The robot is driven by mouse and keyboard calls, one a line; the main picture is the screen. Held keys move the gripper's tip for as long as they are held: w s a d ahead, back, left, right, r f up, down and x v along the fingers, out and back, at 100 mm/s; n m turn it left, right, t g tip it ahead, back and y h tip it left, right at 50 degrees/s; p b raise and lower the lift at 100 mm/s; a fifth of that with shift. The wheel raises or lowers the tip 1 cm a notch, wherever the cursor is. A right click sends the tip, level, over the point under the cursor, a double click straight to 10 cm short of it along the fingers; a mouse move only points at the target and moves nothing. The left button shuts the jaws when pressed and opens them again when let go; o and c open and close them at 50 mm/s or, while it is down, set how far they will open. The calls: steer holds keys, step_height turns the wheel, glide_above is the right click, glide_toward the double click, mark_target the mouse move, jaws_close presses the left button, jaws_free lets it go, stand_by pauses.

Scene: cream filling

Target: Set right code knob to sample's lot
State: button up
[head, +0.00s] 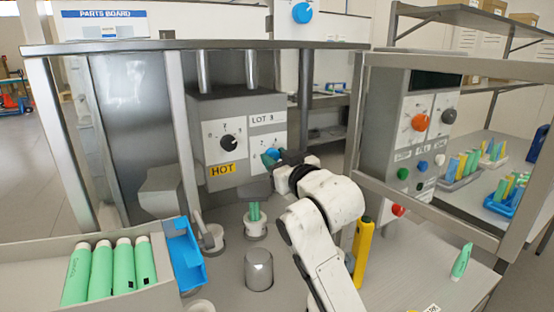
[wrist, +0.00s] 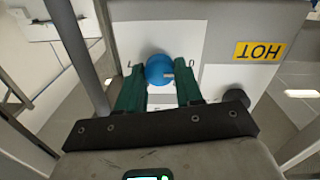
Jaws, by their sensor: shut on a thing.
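The right code knob (head: 273,153) is blue and sits on a white plate under a "LOT 3" label (head: 262,119). It also shows in the wrist view (wrist: 157,66), with a small pale pointer mark towards the lower right. My gripper (wrist: 160,82) has its two green fingers on either side of the knob, closed on it. In the head view my gripper (head: 271,159) partly covers the knob and its dial, so the number it points at is unclear. A green tube (head: 462,261) stands tilted on the table at the right; any lot mark on it is too small to read.
A black code knob (head: 228,142) is on the left dial, above a yellow HOT label (head: 222,169). Below stand a tube holder (head: 255,228) and a metal cylinder (head: 259,270). A tray of green tubes (head: 105,270) is at left. A yellow post (head: 363,250) stands right of my arm.

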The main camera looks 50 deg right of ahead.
steer(key=shift+c, duration=0.3)
steer(key=m+p, duration=0.1)
steer(key=m, duration=0.1)
steer(key=m+p, duration=0.2)
steer(key=shift+r+m, duration=0.2)
steer(key=shift+m, duration=0.1)
steer(key=m+p, duration=0.2)
steer(key=m, duration=0.1)
steer(key=shift+m, duration=0.3)
steer(key=shift+f+m+p, duration=0.15)
steer(key=shift+m+p, duration=0.7)
steer(key=shift+m, duration=0.75)
steer(key=shift+d, duration=0.1)
steer(key=o, duration=1)
steer(key=shift+o, duration=0.2)
steer(key=shift+s, duration=0.1)
